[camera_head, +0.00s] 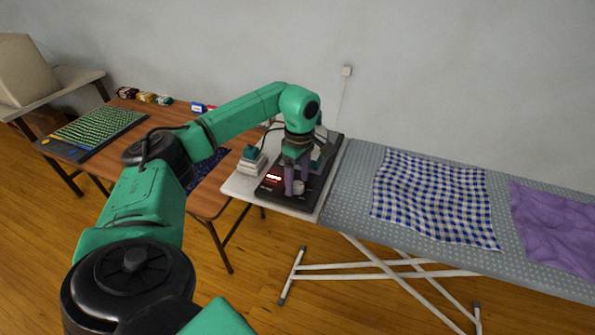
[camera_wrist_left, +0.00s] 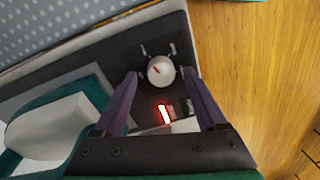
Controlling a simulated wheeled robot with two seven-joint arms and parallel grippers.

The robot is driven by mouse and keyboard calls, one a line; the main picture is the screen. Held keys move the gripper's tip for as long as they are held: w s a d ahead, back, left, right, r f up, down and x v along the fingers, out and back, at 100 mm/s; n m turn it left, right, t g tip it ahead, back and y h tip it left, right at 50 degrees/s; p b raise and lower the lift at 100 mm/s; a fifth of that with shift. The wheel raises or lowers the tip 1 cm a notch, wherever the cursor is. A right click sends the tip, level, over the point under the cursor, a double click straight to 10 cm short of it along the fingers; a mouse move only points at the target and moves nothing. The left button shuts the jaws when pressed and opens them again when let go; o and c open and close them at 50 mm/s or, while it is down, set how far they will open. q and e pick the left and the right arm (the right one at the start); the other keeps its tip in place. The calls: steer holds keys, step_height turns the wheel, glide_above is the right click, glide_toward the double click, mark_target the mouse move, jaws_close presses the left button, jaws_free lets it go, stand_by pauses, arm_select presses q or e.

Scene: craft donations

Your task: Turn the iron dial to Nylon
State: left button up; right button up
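The iron's dial (camera_head: 299,187) is a round pale knob near the front of a black station (camera_head: 309,204) on the white end of the ironing board. In the left wrist view the dial (camera_wrist_left: 161,72) shows a short red pointer mark; no setting name is readable around it. My left gripper (camera_head: 296,186) is over the station. My right gripper is not seen.
A white and teal object (camera_head: 252,160) stands close left of the station. The grey dotted board (camera_head: 350,190) carries a blue checked cloth (camera_head: 432,195) and a purple cloth (camera_head: 555,225). A wooden table (camera_head: 208,200) with a green patterned mat (camera_head: 95,130) is at left.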

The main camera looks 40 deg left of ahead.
arm_select(q)
steer(key=r, duration=0.5)
steer(key=r+b, duration=0.1)
steer(key=r, duration=0.2)
steer(key=shift+w+r, duration=0.2)
steer(key=shift+w, duration=0.1)
step_height(320, 180, up, 6)
steer(key=p, duration=0.2)
glide_above(299, 182)
steer(key=shift+w, duration=0.1)
